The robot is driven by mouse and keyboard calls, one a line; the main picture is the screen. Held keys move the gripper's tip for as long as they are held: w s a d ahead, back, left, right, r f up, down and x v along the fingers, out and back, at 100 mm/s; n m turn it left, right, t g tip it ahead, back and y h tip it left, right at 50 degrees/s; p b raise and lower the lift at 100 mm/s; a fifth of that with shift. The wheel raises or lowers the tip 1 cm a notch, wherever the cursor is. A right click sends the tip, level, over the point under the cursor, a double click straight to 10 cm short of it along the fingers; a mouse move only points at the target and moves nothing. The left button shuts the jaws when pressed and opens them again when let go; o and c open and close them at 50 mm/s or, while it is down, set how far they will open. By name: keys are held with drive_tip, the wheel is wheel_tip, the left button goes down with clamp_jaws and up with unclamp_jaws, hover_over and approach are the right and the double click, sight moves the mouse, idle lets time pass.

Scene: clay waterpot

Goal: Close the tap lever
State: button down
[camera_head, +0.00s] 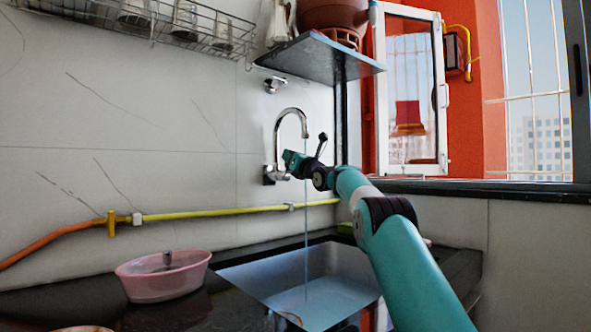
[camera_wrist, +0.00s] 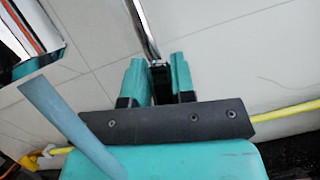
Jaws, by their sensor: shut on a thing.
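The chrome tap (camera_head: 278,128) stands against the tiled wall, its curved spout arching over the sink (camera_head: 325,293). A thin stream of water (camera_head: 306,215) falls from the spout into the basin. My gripper (camera_head: 290,161) is at the tap's body, below the spout's bend. In the wrist view, the two teal fingers of my gripper (camera_wrist: 159,82) are close together around a small dark part of the tap, which I take to be the lever (camera_wrist: 158,72). The chrome pipe (camera_wrist: 142,28) rises just beyond the fingertips. The fingers hide most of the lever.
A pink bowl (camera_head: 163,276) sits on the dark counter left of the sink. A yellow pipe (camera_head: 235,211) runs along the wall below the tap. A shelf (camera_head: 322,59) with a clay pot (camera_head: 335,13) hangs above. A wire rack (camera_head: 150,22) is at upper left.

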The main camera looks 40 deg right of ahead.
drive_tip(key=shift+a+n+y+b, duration=0.3)
drive_tip(key=shift+n+y, duration=0.1)
drive_tip(key=shift+n, duration=0.4)
drive_tip(key=shift+a+n+y+b, duration=0.3)
drive_tip(key=shift+n+y, duration=0.1)
drive_tip(key=shift+n, duration=0.4)
drive_tip(key=c, duration=0.9)
unclamp_jaws()
drive_tip(key=shift+w+a, duration=0.1)
drive_tip(key=shift+c, duration=0.2)
drive_tip(key=shift+f, duration=0.1)
drive_tip(key=b+v, duration=1.6)
drive_tip(key=v, duration=0.1)
drive_tip(key=shift+s+d+b, duration=0.2)
drive_tip(key=shift+s+b, duration=0.05)
drive_tip(key=shift+b, duration=0.15)
